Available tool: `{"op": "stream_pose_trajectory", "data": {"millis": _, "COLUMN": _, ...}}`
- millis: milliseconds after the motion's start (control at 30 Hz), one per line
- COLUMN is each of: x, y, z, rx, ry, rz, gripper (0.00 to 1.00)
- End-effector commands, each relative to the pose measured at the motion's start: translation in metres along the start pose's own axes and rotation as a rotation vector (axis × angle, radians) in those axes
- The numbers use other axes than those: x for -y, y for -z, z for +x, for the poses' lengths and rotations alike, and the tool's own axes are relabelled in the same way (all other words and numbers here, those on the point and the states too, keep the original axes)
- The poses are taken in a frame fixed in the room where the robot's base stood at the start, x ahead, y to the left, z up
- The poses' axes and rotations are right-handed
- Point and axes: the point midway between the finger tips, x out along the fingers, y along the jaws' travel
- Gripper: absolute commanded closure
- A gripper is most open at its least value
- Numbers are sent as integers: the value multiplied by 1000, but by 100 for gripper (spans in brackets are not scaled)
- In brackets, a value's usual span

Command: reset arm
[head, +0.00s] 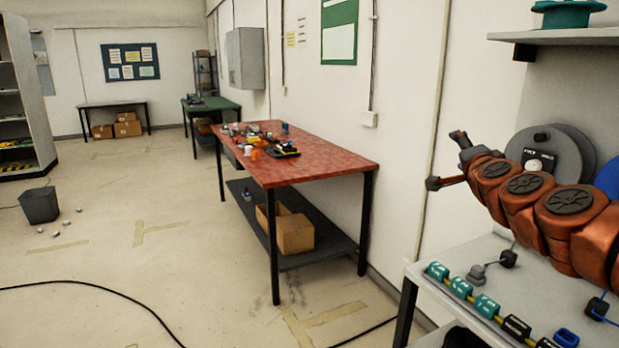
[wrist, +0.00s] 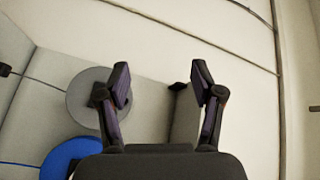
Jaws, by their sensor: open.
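My gripper (head: 446,160) is at the end of my orange-brown arm on the right of the head view. It points left, above the left end of a light workbench (head: 438,263). Its two fingers are spread apart with nothing between them. In the wrist view the open gripper (wrist: 160,85) faces a pale wall, with no object between the fingertips. No phone can be made out for certain in either view.
Teal and black blocks (head: 461,287) line the workbench's front edge, below my arm. Grey discs (head: 577,152) stand behind my arm. A red-topped table (head: 330,160) with small items stands at the middle.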

Motion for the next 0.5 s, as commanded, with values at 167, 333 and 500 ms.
{"op": "stream_pose_trajectory", "data": {"millis": 167, "x": 27, "y": -101, "z": -36, "rx": 289, "ry": 4, "rz": -170, "gripper": 33}}
{"op": "stream_pose_trajectory", "data": {"millis": 333, "x": 21, "y": -188, "z": -92, "rx": 566, "ry": -32, "rz": -354, "gripper": 33}}
{"op": "stream_pose_trajectory", "data": {"millis": 500, "x": -12, "y": -251, "z": -167, "rx": 842, "ry": -117, "rz": -549, "gripper": 33}}
